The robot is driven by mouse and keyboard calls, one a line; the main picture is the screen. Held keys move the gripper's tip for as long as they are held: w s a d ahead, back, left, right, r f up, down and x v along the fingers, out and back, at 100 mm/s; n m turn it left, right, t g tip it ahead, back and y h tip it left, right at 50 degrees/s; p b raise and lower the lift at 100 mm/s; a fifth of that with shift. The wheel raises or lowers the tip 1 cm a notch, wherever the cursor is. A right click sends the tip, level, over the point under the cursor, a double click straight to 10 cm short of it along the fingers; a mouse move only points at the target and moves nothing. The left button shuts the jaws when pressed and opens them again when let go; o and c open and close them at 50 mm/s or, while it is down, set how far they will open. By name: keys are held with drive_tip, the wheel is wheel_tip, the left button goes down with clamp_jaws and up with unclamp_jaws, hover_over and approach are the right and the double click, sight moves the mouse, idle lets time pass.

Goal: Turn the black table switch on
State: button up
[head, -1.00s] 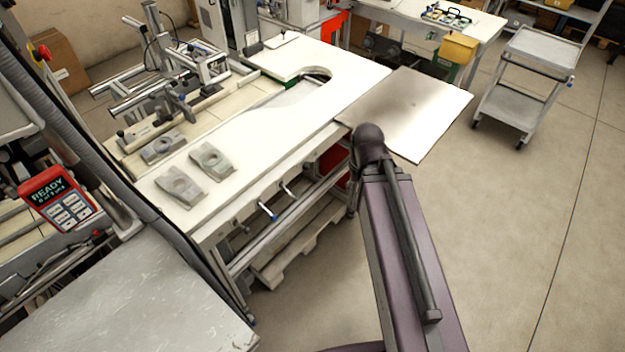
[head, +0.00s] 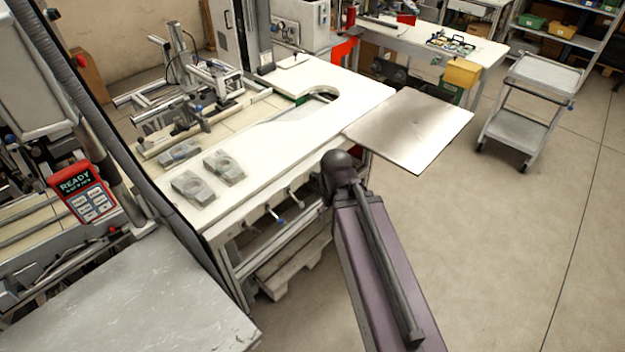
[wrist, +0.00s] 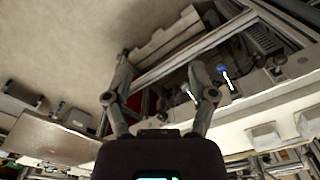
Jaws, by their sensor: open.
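The white table (head: 290,140) has small levers along its front side. One has a blue tip (head: 274,215); another with a dark body and pale handle (head: 292,196) sits to its right. In the wrist view, the blue-tipped lever (wrist: 224,74) and the pale lever (wrist: 188,92) show on the table's side. I cannot tell for sure which one is the black switch or its state. My gripper (wrist: 161,62) is open and empty, its fingers spread wide. The pale lever appears beside its right finger; contact cannot be told. My arm hides the gripper in the head view.
Two grey metal blocks (head: 193,187) lie on the table. A flat metal plate (head: 412,130) juts out at its right end. A red READY handset (head: 83,193) is at the left. A trolley (head: 530,100) stands far right. Floor at right is clear.

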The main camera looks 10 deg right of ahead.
drive_tip(key=f+b, duration=0.1)
drive_tip(key=n+t+y+b, duration=0.7)
drive_tip(key=t+y+b, duration=0.6)
drive_tip(key=b, duration=1.9)
approach(316, 178)
drive_tip(key=s+d+t+h, duration=0.1)
drive_tip(key=s+t+h, duration=0.1)
drive_tip(key=s, duration=0.2)
drive_tip(key=shift+r, duration=0.25)
drive_tip(key=x, duration=1.3)
drive_tip(key=shift+w+a+f, duration=0.2)
drive_tip(key=shift+w+f, duration=0.1)
